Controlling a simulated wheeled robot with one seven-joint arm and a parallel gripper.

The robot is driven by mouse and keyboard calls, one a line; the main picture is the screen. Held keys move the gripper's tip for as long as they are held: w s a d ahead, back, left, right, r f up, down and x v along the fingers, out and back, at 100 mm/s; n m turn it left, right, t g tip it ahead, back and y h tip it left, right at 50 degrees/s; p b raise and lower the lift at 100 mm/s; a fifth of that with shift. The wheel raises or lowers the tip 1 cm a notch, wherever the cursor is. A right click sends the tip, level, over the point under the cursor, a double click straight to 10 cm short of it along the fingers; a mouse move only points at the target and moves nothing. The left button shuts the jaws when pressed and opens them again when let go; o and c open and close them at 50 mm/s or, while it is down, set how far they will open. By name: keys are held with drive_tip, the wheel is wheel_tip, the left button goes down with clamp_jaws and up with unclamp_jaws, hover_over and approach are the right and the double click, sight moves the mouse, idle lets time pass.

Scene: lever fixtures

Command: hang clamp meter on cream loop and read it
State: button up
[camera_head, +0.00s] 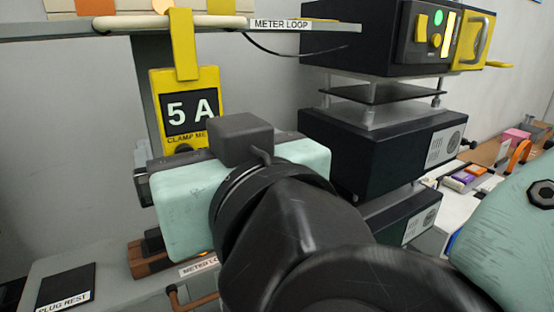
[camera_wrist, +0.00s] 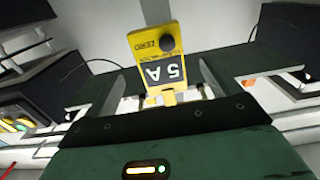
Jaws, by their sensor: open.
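The yellow clamp meter (camera_head: 213,82) hangs upright in the head view, its yellow hook (camera_head: 183,45) over the cream loop (camera_head: 135,23). Its black display reads 5 A. My wrist hides the bottom of the meter. In the wrist view the clamp meter (camera_wrist: 150,47) appears upside down, with a black knob, the word ZERO and 5 A. My gripper (camera_wrist: 163,80) is open, with one finger on each side of the meter's line and a gap to both. The fingers are hidden in the head view.
A grey rail labelled METER LOOP (camera_head: 282,24) carries the loop. Stacked dark instrument boxes (camera_head: 375,150) stand close on the right. A black PLUG REST pad (camera_head: 66,287) lies at lower left. A cluttered bench (camera_head: 480,180) is at far right.

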drive_tip(key=v, duration=1)
drive_tip(key=w+a+f+n+g+b, duration=0.15)
drive_tip(key=f+g+b, duration=0.35)
drive_tip(key=f, duration=0.7)
drive_tip(key=w+f+n+g+b, duration=0.2)
drive_tip(key=f+g+b, duration=0.25)
drive_tip(key=f, duration=0.65)
drive_tip(key=d+f+m+g+h+b, duration=0.2)
drive_tip(key=d+f+g+h+b, duration=0.3)
drive_tip(key=d+f, duration=1.1)
drive_tip(key=d+h+b, duration=0.1)
drive_tip(key=h+b, duration=0.1)
drive_tip(key=h, duration=0.2)
drive_tip(key=shift+s+f+g+b, duration=0.15)
drive_tip(key=shift+s+g+b, duration=0.15)
drive_tip(key=shift+g+b, duration=0.1)
